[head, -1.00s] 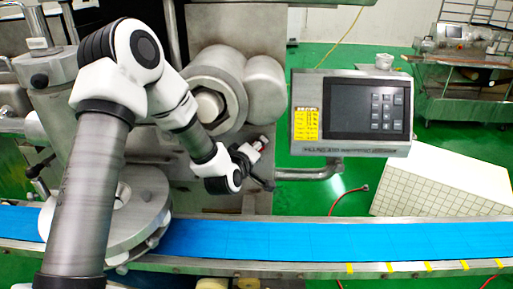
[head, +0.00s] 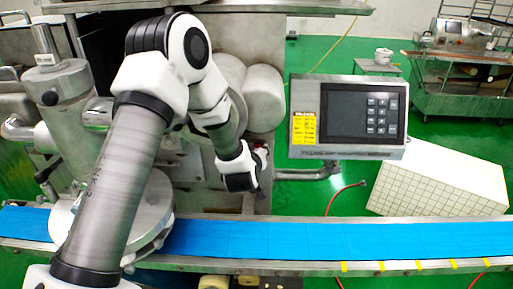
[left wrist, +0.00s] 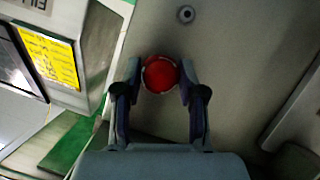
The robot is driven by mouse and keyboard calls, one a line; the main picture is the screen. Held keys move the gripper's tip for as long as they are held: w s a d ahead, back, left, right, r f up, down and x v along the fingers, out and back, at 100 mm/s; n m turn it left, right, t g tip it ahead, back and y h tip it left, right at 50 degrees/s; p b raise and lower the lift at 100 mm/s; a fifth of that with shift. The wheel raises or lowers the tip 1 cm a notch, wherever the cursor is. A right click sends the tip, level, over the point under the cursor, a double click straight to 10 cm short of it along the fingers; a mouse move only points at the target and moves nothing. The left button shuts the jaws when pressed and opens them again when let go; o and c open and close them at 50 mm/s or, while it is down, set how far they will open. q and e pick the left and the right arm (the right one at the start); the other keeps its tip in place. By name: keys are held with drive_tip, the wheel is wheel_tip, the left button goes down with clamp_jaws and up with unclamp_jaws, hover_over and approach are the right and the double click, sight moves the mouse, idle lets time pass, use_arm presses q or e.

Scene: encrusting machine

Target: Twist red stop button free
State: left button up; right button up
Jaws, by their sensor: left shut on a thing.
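The red stop button (left wrist: 160,74) is a round red knob on the grey metal panel of the machine (left wrist: 225,75), in the middle of the left wrist view. My left gripper (left wrist: 160,82) has one finger on each side of the button and is shut on it. In the head view my left gripper (head: 257,165) is at the machine's front face, below the rollers, and hides most of the button. My right gripper is in neither view.
A control box with a screen and keypad (head: 355,112) stands just right of my left gripper. A conveyor with a blue belt (head: 330,241) runs across the front. A small round fitting (left wrist: 186,14) sits on the panel above the button.

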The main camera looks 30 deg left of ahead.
use_arm(q)
drive_tip(key=shift+w+r+m, duration=0.15)
drive_tip(key=shift+r+m, duration=0.05)
drive_tip(key=shift+m, duration=0.1)
idle(0.4)
drive_tip(key=o, duration=1.1)
drive_tip(key=shift+a, duration=0.1)
drive_tip(key=shift+o, duration=0.2)
drive_tip(key=shift+w+f, duration=0.15)
drive_tip(key=shift+f, duration=0.1)
drive_tip(key=v, duration=1.2)
drive_tip(key=shift+w, duration=0.1)
